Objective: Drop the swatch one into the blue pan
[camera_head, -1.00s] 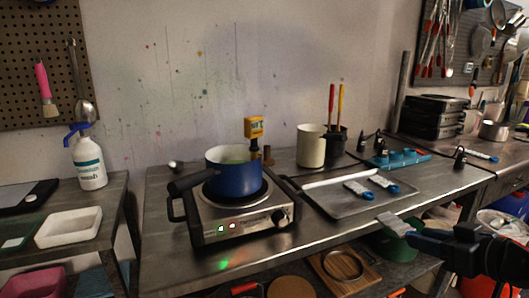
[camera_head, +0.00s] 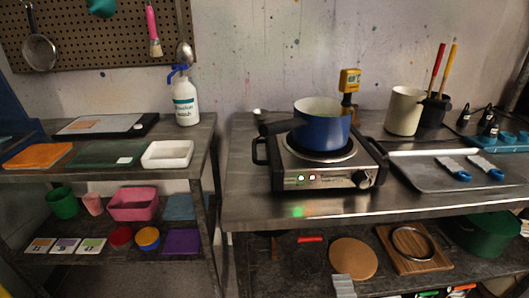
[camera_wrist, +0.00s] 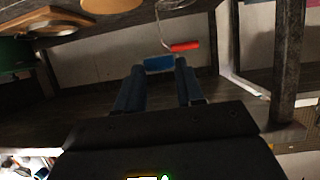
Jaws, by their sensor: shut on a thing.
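The blue pan (camera_head: 322,130), with a pale inside and a dark handle to the left, stands on the hot plate (camera_head: 325,168). My gripper (camera_wrist: 160,72) is shut on a swatch, whose blue end (camera_wrist: 158,63) shows between the fingertips in the wrist view. The fingers are out of the head view. Two similar swatches (camera_head: 450,166) (camera_head: 484,167) with blue ends lie on the metal tray (camera_head: 425,180).
A yellow meter (camera_head: 349,80) stands at the pan's rear right. A cream canister (camera_head: 404,111) is further right. A spray bottle (camera_head: 185,100) and white tray (camera_head: 168,154) are on the left bench, past a gap. A lower shelf holds a cork disc (camera_head: 353,257). The wrist view shows a red-handled tool (camera_wrist: 185,47).

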